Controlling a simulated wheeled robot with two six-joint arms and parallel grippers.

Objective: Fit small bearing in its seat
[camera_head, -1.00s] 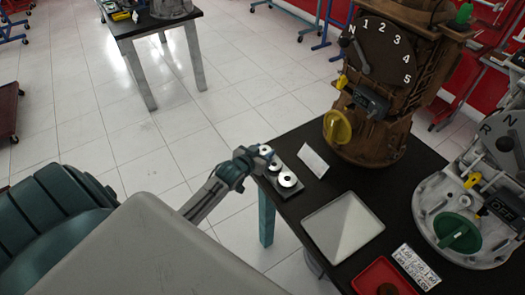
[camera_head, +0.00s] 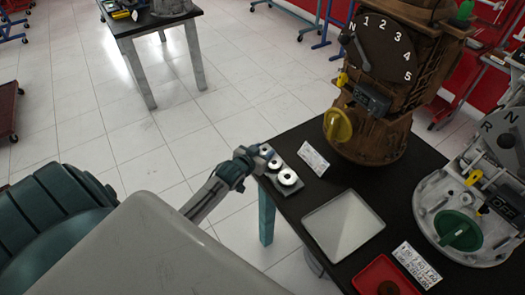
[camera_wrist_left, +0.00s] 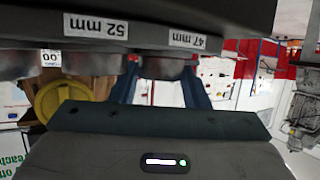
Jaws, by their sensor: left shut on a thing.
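My left gripper (camera_head: 259,155) reaches the left corner of the black table in the head view. It is shut on the small bearing (camera_head: 266,149), a pale ring mostly hidden by the fingers at the far end of a grey bearing holder (camera_head: 290,190). Two larger silver ring bearings sit on the holder, a middle one (camera_head: 275,163) and a large one (camera_head: 287,177). I cannot make out the seat. My right gripper is not in view.
A brown gear trainer (camera_head: 370,120) with a yellow knob stands at the back of the table, a grey trainer (camera_head: 470,205) with a green knob at right. A pale square tray (camera_head: 343,226), a red tray (camera_head: 372,270) and white cards (camera_head: 313,159) lie in front.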

